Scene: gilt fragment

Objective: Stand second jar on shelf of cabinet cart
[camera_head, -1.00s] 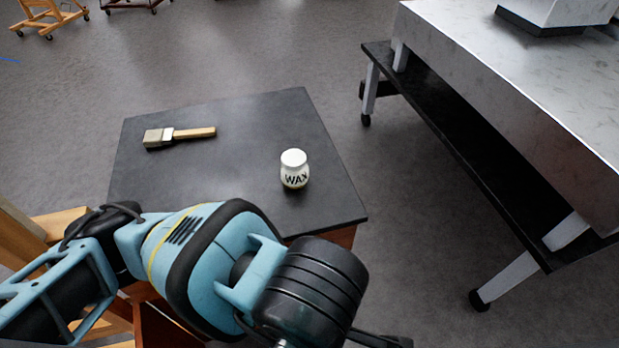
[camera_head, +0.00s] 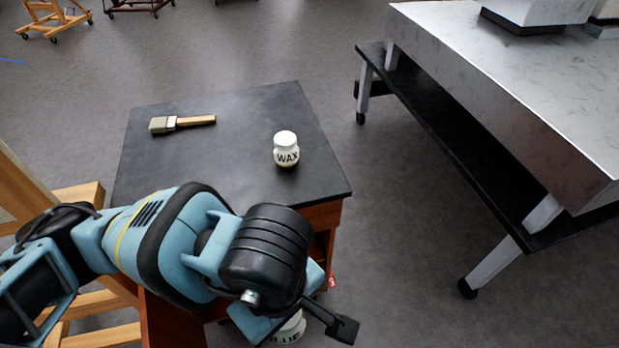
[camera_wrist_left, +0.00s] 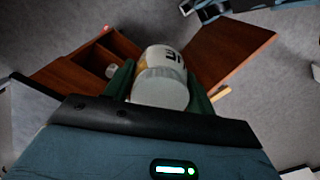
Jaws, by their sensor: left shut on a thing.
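A white jar lettered "LUE" (camera_head: 290,329) shows at the bottom of the head view, partly hidden by my left arm. In the left wrist view the jar (camera_wrist_left: 162,78) sits between the green fingers of my left gripper (camera_wrist_left: 160,84), which is shut on it. The cabinet cart (camera_head: 225,150) has a black top and a reddish-brown wooden body. In the wrist view its open compartments (camera_wrist_left: 88,66) lie beyond the jar, to the left, with a small pale thing inside. A wooden panel like an open door (camera_wrist_left: 228,46) lies to the right. My right gripper is not in view.
A white WAX jar (camera_head: 286,150) and a brush (camera_head: 182,123) rest on the cart's top. A large grey table (camera_head: 500,75) with a black lower shelf (camera_head: 440,130) stands at the right. Wooden easel-like bars (camera_head: 75,200) stand at the left. Floor is clear between cart and table.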

